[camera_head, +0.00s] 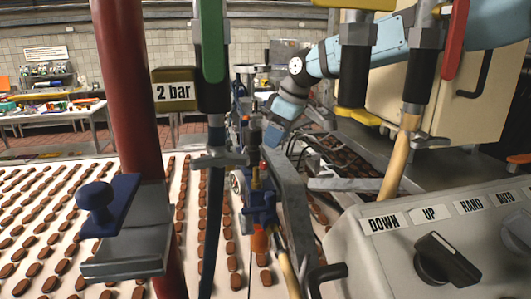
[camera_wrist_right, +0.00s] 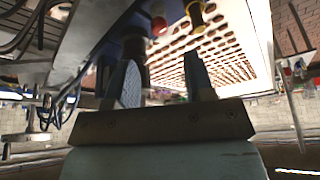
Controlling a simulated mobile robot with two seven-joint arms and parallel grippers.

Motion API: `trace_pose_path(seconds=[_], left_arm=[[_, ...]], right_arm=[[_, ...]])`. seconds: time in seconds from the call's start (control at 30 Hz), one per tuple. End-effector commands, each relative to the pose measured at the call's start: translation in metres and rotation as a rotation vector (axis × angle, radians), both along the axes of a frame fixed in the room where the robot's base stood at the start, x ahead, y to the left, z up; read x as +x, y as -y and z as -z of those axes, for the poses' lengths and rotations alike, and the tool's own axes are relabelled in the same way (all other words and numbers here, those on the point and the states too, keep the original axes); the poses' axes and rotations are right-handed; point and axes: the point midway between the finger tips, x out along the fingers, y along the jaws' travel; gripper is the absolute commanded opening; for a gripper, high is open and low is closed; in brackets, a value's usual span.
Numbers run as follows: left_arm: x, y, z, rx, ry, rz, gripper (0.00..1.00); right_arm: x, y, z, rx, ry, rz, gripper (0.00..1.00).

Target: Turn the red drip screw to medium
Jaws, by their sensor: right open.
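A small red-tipped screw (camera_head: 262,166), which looks like the red drip screw, stands on the blue dosing fitting (camera_head: 262,207) in the middle of the head view. A dark cylinder (camera_wrist_right: 135,47) shows near the left finger; contact is unclear. In the head view my right gripper (camera_head: 266,132) is small and partly hidden by fittings. My left gripper is not in view.
A conveyor with rows of brown biscuits (camera_head: 28,217) runs below. A control panel (camera_head: 370,262) with a black knob (camera_head: 443,262) stands at lower right.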

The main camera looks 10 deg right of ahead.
Motion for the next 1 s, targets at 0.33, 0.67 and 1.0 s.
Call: trace_pose_path(seconds=[0.33, 0.67, 1.0], left_arm=[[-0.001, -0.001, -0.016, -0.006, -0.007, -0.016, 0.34], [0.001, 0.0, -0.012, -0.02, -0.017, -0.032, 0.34], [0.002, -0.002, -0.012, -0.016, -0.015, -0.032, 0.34]], right_arm=[[0.013, -0.019, 0.054, 0.002, -0.001, 0.0, 0.48], [0.015, -0.023, 0.066, 0.002, 0.002, 0.0, 0.48], [0.015, -0.023, 0.066, 0.002, 0.002, 0.0, 0.0]])
